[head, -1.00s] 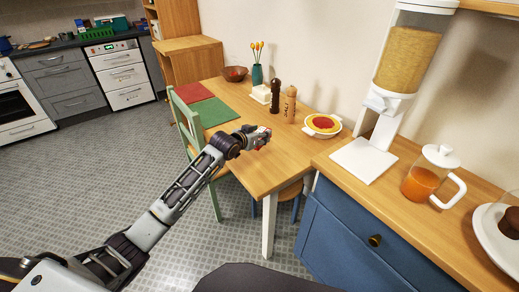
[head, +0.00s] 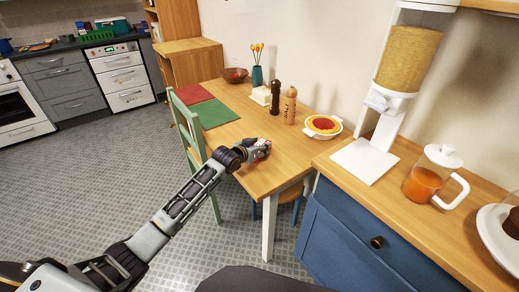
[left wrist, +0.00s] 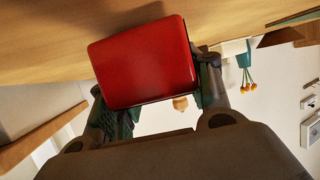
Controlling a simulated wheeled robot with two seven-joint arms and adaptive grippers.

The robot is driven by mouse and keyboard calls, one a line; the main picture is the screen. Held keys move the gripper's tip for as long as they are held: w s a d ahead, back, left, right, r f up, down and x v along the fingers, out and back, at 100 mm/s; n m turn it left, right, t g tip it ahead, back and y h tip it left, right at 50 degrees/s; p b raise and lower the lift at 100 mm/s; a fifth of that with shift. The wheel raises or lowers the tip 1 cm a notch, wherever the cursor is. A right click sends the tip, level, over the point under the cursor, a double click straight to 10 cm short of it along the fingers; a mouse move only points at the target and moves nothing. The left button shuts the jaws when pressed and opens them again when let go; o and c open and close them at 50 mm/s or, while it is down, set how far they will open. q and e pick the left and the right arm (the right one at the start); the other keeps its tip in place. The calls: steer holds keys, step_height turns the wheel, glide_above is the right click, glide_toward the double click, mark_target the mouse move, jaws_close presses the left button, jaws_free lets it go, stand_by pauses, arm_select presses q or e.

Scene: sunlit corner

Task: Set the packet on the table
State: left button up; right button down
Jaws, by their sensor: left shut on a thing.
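The packet is a red, box-like block with rounded edges (left wrist: 145,62), filling the upper middle of the left wrist view. My left gripper (head: 262,147) is shut on it, one finger on each side. In the head view only a small bit of red shows at the fingertips. The gripper is over the near part of the wooden table (head: 250,175), low by the tabletop. Whether the packet touches the wood I cannot tell. My right gripper is not in view.
On the table are a green mat (head: 215,113), a red mat (head: 192,93), a dark pepper mill (head: 275,97), a wooden salt mill (head: 290,104) and a pie dish (head: 322,126). A green chair (head: 187,130) stands at the left edge. A blue cabinet (head: 335,232) is at right.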

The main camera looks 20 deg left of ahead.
arm_select(q)
steer(key=shift+f, duration=0.3)
steer(key=o, duration=1.1)
steer(key=shift+f, duration=0.1)
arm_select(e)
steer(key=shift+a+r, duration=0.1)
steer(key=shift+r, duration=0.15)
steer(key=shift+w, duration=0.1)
